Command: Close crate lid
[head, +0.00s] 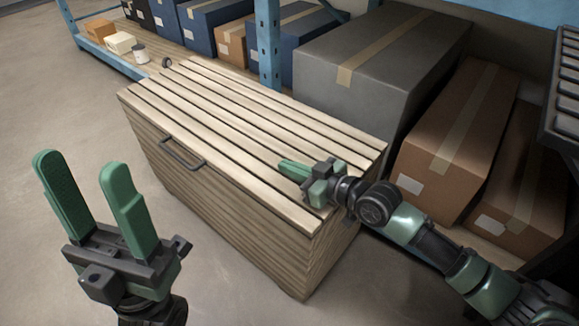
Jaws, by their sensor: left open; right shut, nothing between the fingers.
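The wooden crate (230,220) stands on the floor in the middle of the head view. Its slatted lid (235,115) lies flat over the top, and no gap shows along the front edge. A dark handle (181,155) is on the crate's front near the upper edge. My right gripper (283,167) is shut and empty, over the right part of the lid; I cannot tell whether it touches the slats. My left gripper (82,172) is open and empty, raised to the left in front of the crate.
Behind the crate, a blue shelf rack (268,45) holds several boxes. A large grey box (385,55) and brown cartons (457,140) stand close behind and to the right. A small white can (140,54) is at the back left. The floor (50,110) at left is clear.

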